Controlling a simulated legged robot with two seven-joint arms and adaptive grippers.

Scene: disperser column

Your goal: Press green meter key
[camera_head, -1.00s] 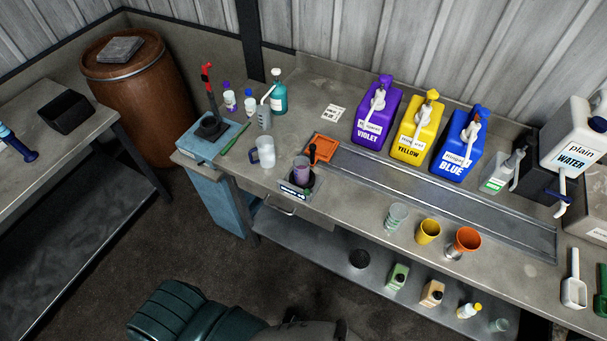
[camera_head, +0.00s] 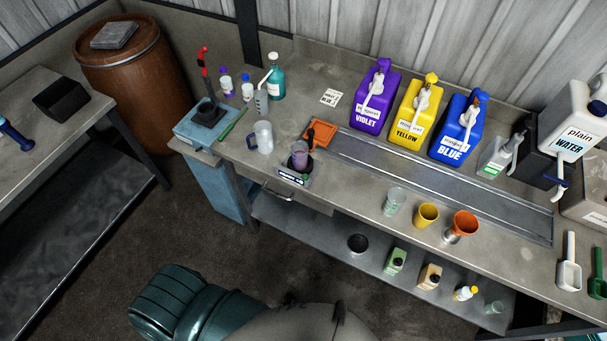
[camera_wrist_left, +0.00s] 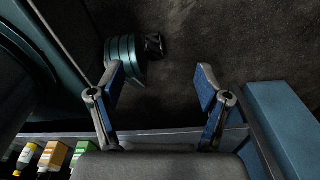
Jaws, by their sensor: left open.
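A small dark device with a pale front panel (camera_head: 294,177) stands near the front edge of the bench and looks like the meter. A cup with purple contents (camera_head: 300,155) stands on it or right at it; I cannot tell which. A green key on it is too small to make out. My left gripper (camera_wrist_left: 158,78) is open and empty in the left wrist view, with its two blue-padded fingers spread over the dark floor. It is not in the head view, and the meter is not recognisable in the wrist view. My right gripper is in neither view.
A clear mug (camera_head: 264,137), an orange tray (camera_head: 319,134) and a green stick (camera_head: 233,124) lie near the meter. Violet (camera_head: 375,100), yellow (camera_head: 416,110) and blue (camera_head: 458,128) jugs stand behind. Small bottles (camera_wrist_left: 52,157) stand on the lower shelf. Floor in front is clear.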

